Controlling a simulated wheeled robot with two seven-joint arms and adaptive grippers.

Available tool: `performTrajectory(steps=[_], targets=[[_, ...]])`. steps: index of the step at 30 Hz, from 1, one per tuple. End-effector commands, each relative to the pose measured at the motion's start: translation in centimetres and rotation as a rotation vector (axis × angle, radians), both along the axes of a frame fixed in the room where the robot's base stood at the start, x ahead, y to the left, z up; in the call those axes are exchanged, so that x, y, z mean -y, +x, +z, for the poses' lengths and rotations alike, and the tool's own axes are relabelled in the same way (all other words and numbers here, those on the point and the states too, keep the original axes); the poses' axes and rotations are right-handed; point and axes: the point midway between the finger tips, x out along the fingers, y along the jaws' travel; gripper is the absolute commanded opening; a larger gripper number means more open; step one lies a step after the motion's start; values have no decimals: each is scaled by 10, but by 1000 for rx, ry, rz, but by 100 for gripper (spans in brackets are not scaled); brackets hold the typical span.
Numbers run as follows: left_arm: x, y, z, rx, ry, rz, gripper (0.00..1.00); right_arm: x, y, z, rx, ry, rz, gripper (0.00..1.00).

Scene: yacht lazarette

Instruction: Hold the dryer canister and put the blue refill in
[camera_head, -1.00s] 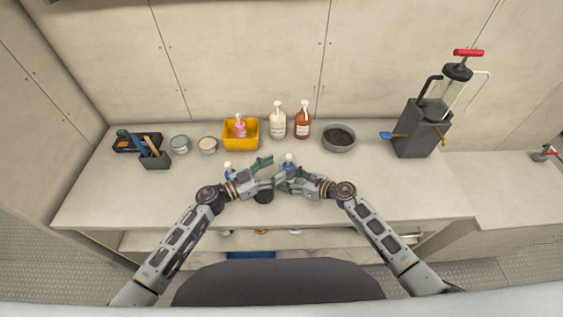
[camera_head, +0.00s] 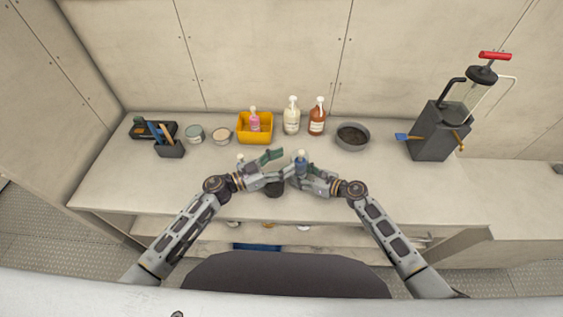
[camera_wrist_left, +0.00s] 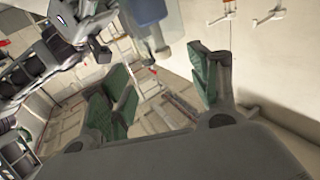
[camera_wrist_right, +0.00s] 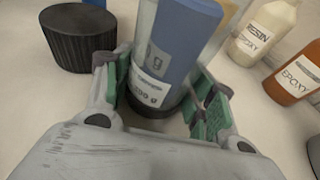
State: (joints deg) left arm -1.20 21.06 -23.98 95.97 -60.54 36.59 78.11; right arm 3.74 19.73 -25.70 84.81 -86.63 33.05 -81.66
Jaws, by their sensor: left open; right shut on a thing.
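My right gripper (camera_wrist_right: 160,98) is shut on what looks like the dryer canister (camera_wrist_right: 178,45), a clear-sided cylinder with a dark base, blue on one side, with a "200 g" label. It stands near upright, and its blue body and pale top show in the head view (camera_head: 301,163). I cannot tell whether the blue is a refill inside. My left gripper (camera_head: 272,160) is open and empty, just left of it; its spread green pads show in the left wrist view (camera_wrist_left: 165,95). A black ribbed cap (camera_wrist_right: 78,38) sits on the bench. Another pale-topped thing (camera_head: 241,158) is partly hidden behind my left wrist.
At the back stand a yellow bin (camera_head: 255,138) with a pink bottle, a resin bottle (camera_head: 291,120), an epoxy bottle (camera_head: 317,120) and a grey bowl (camera_head: 352,137). Tubs and a tool holder (camera_head: 169,150) are left. A pump unit (camera_head: 435,135) is right. The bench's right front is clear.

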Motion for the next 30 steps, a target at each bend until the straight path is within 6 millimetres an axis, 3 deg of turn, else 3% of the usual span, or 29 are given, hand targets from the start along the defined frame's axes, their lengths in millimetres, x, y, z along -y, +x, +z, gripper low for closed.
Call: performTrajectory(steps=[3, 4, 9, 22, 30], targets=[[0, 0, 0, 0, 0, 0, 61, 3, -2, -6, -8, -8, -1, 37], [0, 0, 0, 0, 0, 0, 61, 3, -2, -6, -8, -8, -1, 60], [0, 0, 0, 0, 0, 0, 61, 2, -2, -5, -7, -6, -1, 81], [0, 0, 0, 0, 0, 0, 61, 2, -1, -1, -1, -2, -1, 81], [0, 0, 0, 0, 0, 0, 61, 13, -8, 3, -1, -3, -1, 81]])
